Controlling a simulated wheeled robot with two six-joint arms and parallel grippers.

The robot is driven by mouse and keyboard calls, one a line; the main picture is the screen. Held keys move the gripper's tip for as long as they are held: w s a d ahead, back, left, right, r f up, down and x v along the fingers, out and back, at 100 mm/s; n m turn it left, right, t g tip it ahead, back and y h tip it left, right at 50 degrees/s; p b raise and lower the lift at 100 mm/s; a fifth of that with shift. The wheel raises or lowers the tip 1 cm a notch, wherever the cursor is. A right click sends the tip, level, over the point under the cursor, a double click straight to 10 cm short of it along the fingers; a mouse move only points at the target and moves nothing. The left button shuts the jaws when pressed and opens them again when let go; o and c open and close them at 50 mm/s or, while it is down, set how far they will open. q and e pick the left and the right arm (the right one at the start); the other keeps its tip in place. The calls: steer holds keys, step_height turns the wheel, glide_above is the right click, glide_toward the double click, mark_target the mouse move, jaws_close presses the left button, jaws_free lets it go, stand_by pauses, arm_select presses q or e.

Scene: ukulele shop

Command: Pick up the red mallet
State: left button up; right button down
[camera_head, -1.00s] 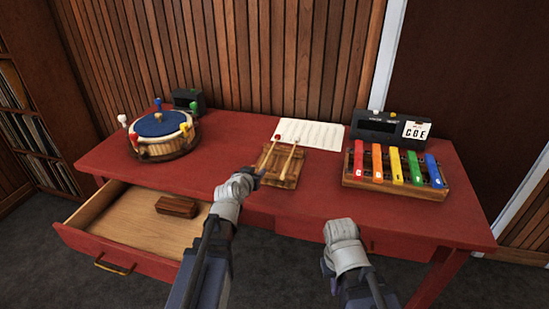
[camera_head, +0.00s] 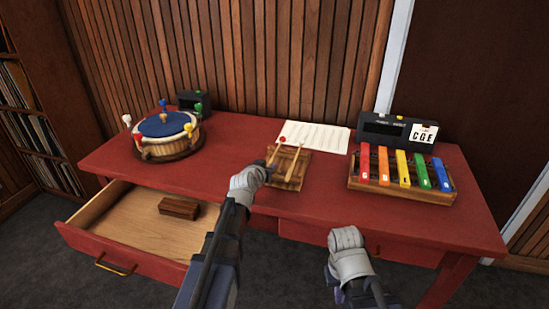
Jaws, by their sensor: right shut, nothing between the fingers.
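The red mallet (camera_head: 281,140), with a red head and a pale wooden handle, lies on a small slatted wooden rack (camera_head: 290,182) at the middle of the red table. Beside it on the rack is a similar mallet with a whitish head (camera_head: 301,144). My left gripper (camera_head: 266,167) is at the near end of the red mallet's handle, over the left edge of the rack. Its fingers are small and partly hidden, so I cannot tell whether they grip the handle. My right gripper (camera_head: 347,236) is shut and empty in front of the table's front edge.
A blue-topped drum (camera_head: 164,127) with coloured pegs stands at left, a colour-bar xylophone (camera_head: 404,180) at right. A paper sheet (camera_head: 313,136) lies behind the rack. An open drawer (camera_head: 131,221) with a brown block (camera_head: 179,207) juts out at front left.

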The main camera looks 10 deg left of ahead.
arm_select(q)
steer(key=shift+w+f, duration=0.25)
steer(key=shift+w, duration=0.15)
steer(key=shift+r, duration=0.1)
jaws_close()
